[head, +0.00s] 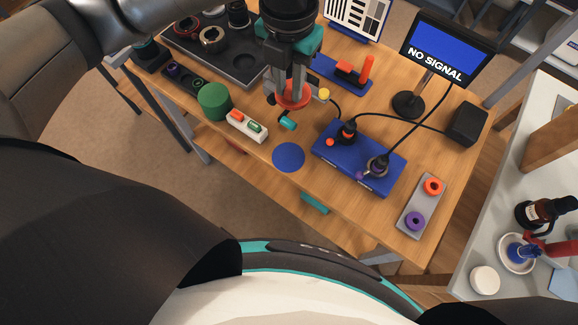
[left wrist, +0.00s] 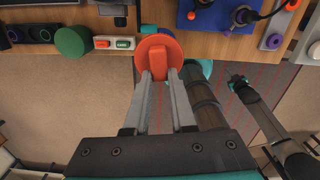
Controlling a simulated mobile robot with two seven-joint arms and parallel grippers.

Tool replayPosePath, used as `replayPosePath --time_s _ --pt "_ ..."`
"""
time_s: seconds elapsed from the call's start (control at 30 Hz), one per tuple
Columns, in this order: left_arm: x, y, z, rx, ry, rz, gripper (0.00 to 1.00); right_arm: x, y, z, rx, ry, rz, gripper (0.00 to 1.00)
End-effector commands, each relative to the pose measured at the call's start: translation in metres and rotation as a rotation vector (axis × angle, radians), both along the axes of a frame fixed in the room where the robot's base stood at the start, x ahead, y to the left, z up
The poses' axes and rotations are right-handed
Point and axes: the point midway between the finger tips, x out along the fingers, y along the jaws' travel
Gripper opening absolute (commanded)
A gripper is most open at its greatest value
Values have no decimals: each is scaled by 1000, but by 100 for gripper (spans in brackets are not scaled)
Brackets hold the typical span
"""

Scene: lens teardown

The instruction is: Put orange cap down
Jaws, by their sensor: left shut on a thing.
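My left gripper (head: 292,88) points down over the table and is shut on the orange cap (head: 294,98). In the left wrist view, the cap (left wrist: 140,60) is a round orange disc with a raised bar, and the left fingertips (left wrist: 159,74) close on that bar. The cap's height over the table is hard to tell. A flat blue round patch (head: 288,157) lies on the wooden table (head: 262,178) near its front edge, with nothing on it. My right gripper is not seen.
A green cylinder (head: 214,101) and a white block with orange and green buttons (head: 247,126) stand left of the patch. A small teal piece (head: 288,124) lies between cap and patch. A blue box (head: 335,165) with cables is right; a dark tray (head: 235,75) is behind left.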

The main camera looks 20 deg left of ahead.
Motion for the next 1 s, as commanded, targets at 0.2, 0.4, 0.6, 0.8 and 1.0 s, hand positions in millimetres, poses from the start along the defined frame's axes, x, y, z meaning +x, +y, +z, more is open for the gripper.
replayPosePath --time_s 0.2,0.4,0.6,0.8,1.0 --pt "-14 5 -11 1 -2 -104 0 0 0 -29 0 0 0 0" --pt "-19 7 -21 0 2 -135 0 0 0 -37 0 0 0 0" --pt "-21 7 -70 1 7 -136 0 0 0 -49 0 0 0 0" --pt "-20 7 -124 1 5 -135 0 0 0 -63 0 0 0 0" --pt "-20 7 -160 1 2 -136 0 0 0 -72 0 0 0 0"
